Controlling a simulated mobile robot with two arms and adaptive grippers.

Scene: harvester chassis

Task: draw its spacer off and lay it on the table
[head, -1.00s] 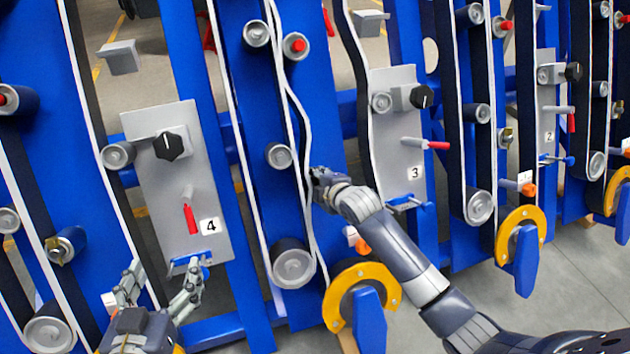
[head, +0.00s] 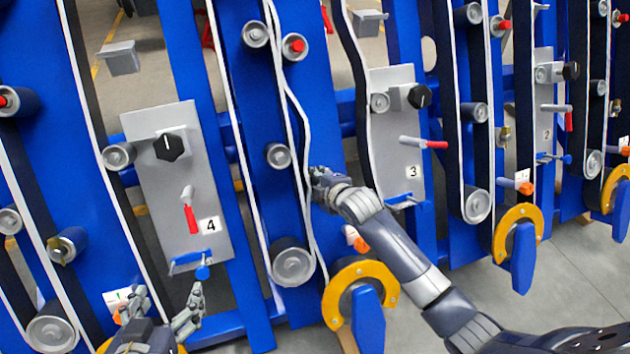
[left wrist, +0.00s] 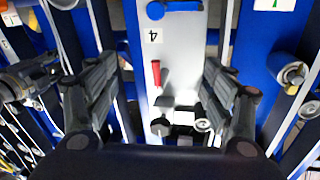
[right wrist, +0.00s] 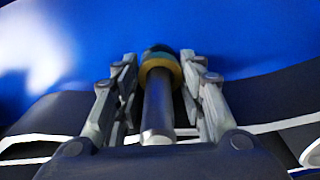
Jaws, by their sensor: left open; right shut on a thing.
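My right gripper (head: 322,182) is at the blue middle panel beside the wavy white-edged belt. In the right wrist view its fingers (right wrist: 160,75) close around a brass-coloured ring (right wrist: 162,68) with a dark top. A grey post (right wrist: 158,105) runs from the ring toward my palm. I cannot tell which part is the spacer. My left gripper (head: 165,312) is open and empty below grey plate 4 (head: 180,215). A blue knob (head: 203,272) sits at that plate's lower edge; the red-tipped lever (head: 190,218) is above it. No table shows.
Blue uprights carry belts and rollers (head: 293,262). Plate 3 (head: 395,150), with a black knob and red-tipped lever, is to the right. Grey floor (head: 580,280) is clear at the lower right.

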